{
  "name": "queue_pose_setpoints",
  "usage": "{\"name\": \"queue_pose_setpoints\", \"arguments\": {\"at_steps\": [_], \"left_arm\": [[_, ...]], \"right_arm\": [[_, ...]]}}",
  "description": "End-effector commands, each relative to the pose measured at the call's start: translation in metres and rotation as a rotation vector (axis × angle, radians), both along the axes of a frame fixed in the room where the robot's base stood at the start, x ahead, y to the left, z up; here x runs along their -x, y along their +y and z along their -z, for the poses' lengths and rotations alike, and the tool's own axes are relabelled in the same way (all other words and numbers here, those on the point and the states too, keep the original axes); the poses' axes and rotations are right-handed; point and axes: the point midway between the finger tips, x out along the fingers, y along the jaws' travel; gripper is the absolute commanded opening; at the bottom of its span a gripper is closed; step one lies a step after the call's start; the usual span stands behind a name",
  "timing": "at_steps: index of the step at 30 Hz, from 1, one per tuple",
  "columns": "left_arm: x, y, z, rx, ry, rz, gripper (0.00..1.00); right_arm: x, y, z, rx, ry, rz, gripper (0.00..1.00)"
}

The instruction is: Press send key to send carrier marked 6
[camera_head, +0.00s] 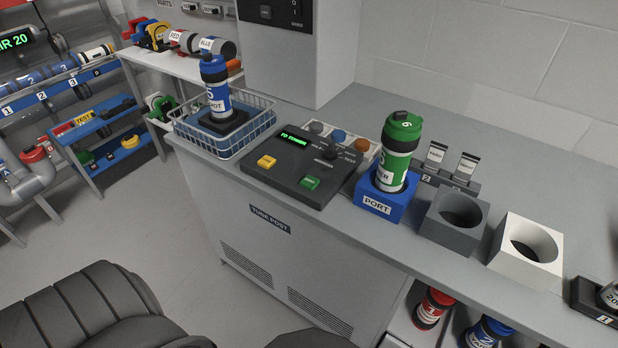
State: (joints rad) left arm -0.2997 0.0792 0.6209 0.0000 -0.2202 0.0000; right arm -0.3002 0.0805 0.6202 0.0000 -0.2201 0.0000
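A green carrier (397,150) with a 6 on its cap and a dark band stands upright in the blue block marked PORT (376,208). Left of it on the counter lies a dark control panel (285,175). It has a small screen with green text (293,138) that seems to begin with "TO", a yellow key (266,161), a green key (309,183) and a dark knob (331,151). The lettering on the keys is too small to read, so I cannot tell which is the send key. Neither of my grippers is in view.
A blue carrier (215,88) stands in a wire basket (254,124) left of the panel. A grey holder (453,217) and a white holder (526,250) stand empty right of the port. A black padded thing (80,308) fills the lower left. The counter's front edge is clear.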

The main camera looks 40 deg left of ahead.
Motion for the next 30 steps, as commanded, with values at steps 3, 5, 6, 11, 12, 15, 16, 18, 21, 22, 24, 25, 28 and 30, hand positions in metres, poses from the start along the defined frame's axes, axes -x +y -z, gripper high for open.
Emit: {"name": "queue_pose_setpoints", "arguments": {"at_steps": [3,5,6,11,12,15,16,18,21,22,24,25,28,30], "left_arm": [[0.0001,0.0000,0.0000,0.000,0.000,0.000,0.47],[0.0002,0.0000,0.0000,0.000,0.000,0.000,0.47],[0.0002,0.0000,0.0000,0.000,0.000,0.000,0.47],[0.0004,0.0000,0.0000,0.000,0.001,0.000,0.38],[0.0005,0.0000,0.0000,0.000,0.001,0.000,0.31],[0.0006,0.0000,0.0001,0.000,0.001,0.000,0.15],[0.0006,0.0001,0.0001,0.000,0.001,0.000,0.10],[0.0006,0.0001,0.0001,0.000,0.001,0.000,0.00],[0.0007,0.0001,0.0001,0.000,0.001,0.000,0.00],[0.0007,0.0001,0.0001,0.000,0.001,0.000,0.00],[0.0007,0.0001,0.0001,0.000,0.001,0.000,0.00],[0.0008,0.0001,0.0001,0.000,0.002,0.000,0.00],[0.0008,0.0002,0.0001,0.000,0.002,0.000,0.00],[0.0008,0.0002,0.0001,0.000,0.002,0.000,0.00]], "right_arm": [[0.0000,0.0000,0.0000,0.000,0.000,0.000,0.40],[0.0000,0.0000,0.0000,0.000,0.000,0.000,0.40],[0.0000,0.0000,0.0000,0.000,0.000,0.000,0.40],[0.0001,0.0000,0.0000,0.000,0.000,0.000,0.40],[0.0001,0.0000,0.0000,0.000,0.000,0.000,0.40],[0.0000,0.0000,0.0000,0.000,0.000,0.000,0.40],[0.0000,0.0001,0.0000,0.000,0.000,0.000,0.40],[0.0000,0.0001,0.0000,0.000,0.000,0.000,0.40],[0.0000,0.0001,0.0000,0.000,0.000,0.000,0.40],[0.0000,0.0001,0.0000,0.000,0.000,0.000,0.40],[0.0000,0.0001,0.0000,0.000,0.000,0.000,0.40],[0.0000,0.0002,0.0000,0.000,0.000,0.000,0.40],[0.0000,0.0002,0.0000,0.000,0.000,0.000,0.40],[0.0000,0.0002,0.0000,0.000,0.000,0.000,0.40]]}}
